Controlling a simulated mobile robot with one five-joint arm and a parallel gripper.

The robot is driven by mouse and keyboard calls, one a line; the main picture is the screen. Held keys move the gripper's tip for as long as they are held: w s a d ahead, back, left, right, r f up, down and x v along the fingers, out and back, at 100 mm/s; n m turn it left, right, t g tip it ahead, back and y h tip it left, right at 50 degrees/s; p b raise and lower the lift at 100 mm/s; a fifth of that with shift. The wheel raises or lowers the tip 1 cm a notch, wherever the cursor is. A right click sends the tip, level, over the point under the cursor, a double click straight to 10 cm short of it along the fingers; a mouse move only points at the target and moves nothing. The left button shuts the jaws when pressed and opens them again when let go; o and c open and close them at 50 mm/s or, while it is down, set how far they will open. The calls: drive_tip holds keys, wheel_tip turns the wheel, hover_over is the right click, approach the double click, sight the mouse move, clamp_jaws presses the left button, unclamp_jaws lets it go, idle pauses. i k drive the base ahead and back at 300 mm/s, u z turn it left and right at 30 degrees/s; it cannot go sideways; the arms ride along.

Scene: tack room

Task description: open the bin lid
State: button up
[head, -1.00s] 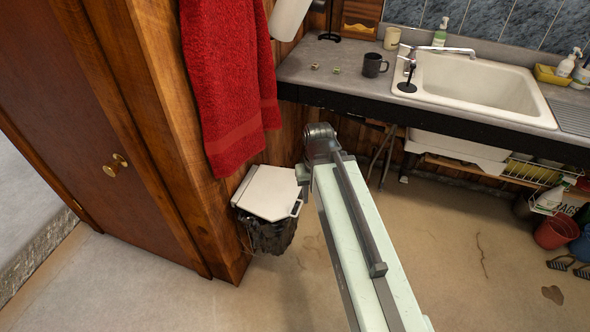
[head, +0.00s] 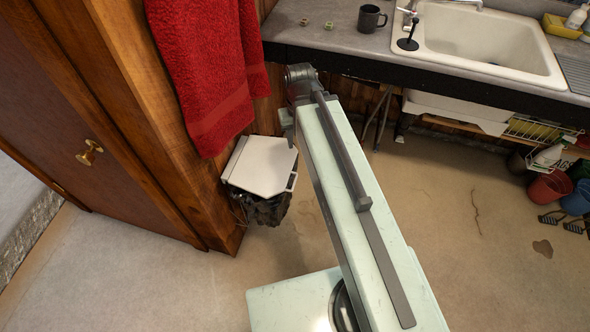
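The bin (head: 262,208) stands on the floor against the wooden cabinet, below the hanging red towel. Its white lid (head: 262,166) lies flat and closed on top, with a small handle loop at its right front corner. A dark bag or dark body shows under the lid. My arm reaches forward from the lower right, and its far end is just right of and above the bin in the picture. A small part of my gripper (head: 287,118) shows there at the arm's end, near the lid's back right corner.
A red towel (head: 207,68) hangs above the bin. A wooden cabinet (head: 110,120) with a brass knob stands to the left. The counter (head: 335,38) with a mug (head: 371,18) and a sink (head: 485,45) is behind my arm. Buckets (head: 550,186) stand at the right. Open floor lies in front.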

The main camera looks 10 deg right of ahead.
sight(264, 167)
drive_tip(key=k, duration=0.5)
drive_tip(key=u, duration=1.95)
drive_tip(key=k, duration=0.65)
drive_tip(key=z, duration=0.4)
drive_tip(key=i, duration=0.5)
